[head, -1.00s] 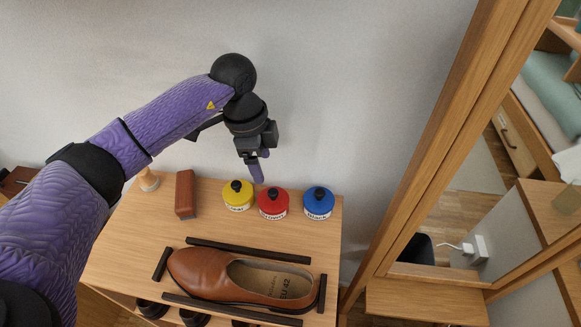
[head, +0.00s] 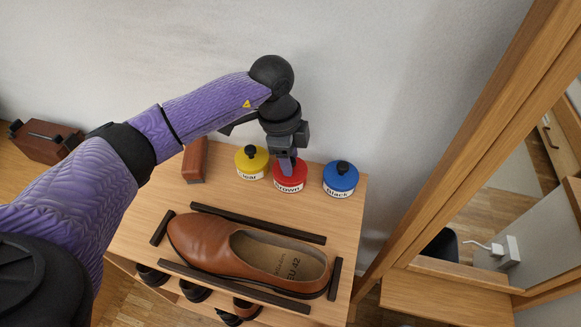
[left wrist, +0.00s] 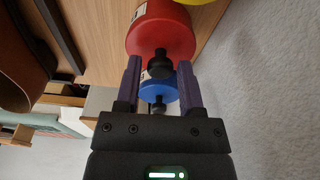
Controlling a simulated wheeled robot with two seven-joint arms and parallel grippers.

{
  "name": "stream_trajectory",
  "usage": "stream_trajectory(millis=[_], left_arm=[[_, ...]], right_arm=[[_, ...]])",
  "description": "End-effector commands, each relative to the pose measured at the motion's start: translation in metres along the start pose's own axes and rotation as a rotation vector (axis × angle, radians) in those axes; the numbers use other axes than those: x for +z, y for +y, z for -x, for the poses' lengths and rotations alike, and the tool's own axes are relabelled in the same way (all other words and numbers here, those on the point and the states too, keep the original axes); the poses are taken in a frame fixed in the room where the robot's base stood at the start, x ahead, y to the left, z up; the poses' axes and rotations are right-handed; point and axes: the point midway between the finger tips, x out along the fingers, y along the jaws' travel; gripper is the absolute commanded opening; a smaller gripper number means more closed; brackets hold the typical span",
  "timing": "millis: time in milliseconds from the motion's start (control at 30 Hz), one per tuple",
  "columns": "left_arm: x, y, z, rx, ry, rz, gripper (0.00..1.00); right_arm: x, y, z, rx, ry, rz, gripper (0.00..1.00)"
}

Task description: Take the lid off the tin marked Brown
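The red tin marked Brown (head: 289,183) stands on the wooden cabinet top between the yellow and blue tins. In the left wrist view the red tin (left wrist: 162,30) has its lid on, with a black knob (left wrist: 160,66). My left gripper (head: 288,166) is right over this tin in the head view. In the left wrist view its two purple fingers (left wrist: 160,68) are apart, one on each side of the knob, with gaps showing. The head view hides the knob behind the gripper. My right gripper is not in view.
A yellow tin (head: 251,163) stands to the left and a blue tin marked Black (head: 340,179) to the right. A brown block (head: 195,161) is farther left. A brown shoe (head: 205,245) lies in front among dark strips. A wood-framed mirror (head: 470,150) rises at the right.

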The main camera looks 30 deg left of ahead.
Motion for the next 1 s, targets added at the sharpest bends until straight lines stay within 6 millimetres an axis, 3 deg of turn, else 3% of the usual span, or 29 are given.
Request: stream_trajectory(millis=[33,200,567,800,1000], left_arm=[[0.000,0.000,0.000,0.000,0.000,0.000,0.37],[0.000,0.000,0.000,0.000,0.000,0.000,0.01],[-0.001,0.000,0.007,-0.002,0.000,0.000,0.00],[-0.011,-0.001,0.073,-0.008,0.003,-0.001,0.00],[-0.015,0.000,0.100,-0.003,0.001,0.000,0.00]], right_arm=[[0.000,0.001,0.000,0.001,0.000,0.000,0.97],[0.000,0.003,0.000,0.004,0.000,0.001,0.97],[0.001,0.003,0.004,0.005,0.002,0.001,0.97],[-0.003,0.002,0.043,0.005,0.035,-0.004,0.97],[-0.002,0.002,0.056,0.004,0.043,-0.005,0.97]])
